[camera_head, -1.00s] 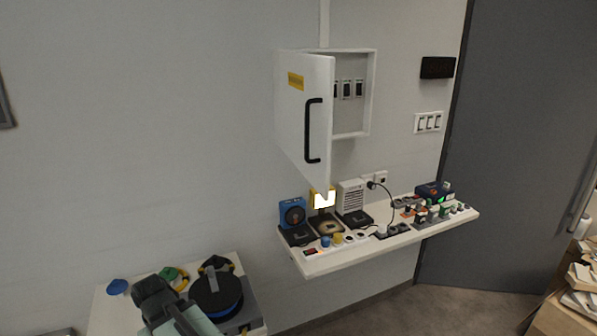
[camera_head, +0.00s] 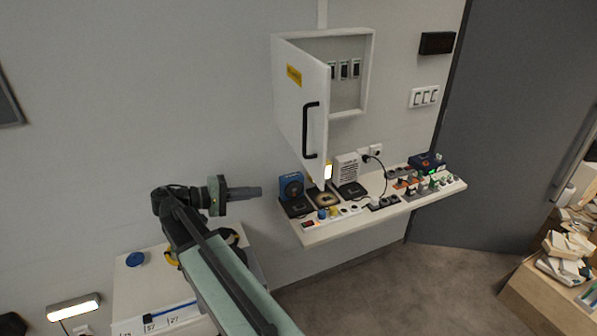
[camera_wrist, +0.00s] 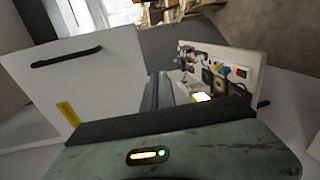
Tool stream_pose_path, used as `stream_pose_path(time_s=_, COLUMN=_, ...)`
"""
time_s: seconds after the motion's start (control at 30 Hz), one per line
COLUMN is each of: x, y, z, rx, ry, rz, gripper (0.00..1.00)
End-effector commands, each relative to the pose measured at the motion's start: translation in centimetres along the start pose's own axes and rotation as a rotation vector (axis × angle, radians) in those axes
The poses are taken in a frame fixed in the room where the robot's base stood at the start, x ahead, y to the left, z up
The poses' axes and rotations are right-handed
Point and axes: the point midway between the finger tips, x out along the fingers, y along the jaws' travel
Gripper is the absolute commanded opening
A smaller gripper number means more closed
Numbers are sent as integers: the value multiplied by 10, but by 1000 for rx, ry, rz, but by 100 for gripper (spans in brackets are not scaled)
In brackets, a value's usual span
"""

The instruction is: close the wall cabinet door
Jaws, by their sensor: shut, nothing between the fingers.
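The wall cabinet (camera_head: 368,75) hangs on the wall in the head view, with small switches inside. Its white door (camera_head: 290,85) stands open, swung out toward the left, with a black bar handle (camera_head: 311,130) and a yellow label. My gripper (camera_head: 258,192) is shut and empty, left of the door and below its lower edge, pointing right; it is apart from the door. In the wrist view the door (camera_wrist: 95,90) appears turned on the left, with its handle (camera_wrist: 66,58) at upper left. The gripper fingers (camera_wrist: 158,92) show in the middle, close together.
A wall shelf (camera_head: 330,238) below the cabinet carries several devices, a blue one (camera_head: 291,186) nearest my gripper. A lower white table (camera_head: 128,290) stands at the left. Cartons and papers (camera_head: 565,250) lie at the right. Floor between is clear.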

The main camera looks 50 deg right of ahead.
Motion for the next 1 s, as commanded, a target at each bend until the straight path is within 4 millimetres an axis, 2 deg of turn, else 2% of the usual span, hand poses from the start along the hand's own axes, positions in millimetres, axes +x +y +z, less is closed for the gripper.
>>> stream_pose_path(time_s=0.03, x=1, y=16, z=-1, rx=23, ry=-25, rz=66, gripper=0)
stream_pose_path(time_s=0.13, x=1, y=36, z=1, rx=52, ry=-53, rz=147, gripper=0)
stream_pose_path(time_s=0.37, x=6, y=42, z=4, rx=59, ry=-60, rz=168, gripper=0)
stream_pose_path(time_s=0.47, x=20, y=44, z=6, rx=59, ry=-60, rz=167, gripper=0)
stream_pose_path(time_s=0.8, x=92, y=55, z=10, rx=58, ry=-59, rz=165, gripper=0)
stream_pose_path(time_s=1.0, x=124, y=60, z=11, rx=58, ry=-58, rz=165, gripper=0)
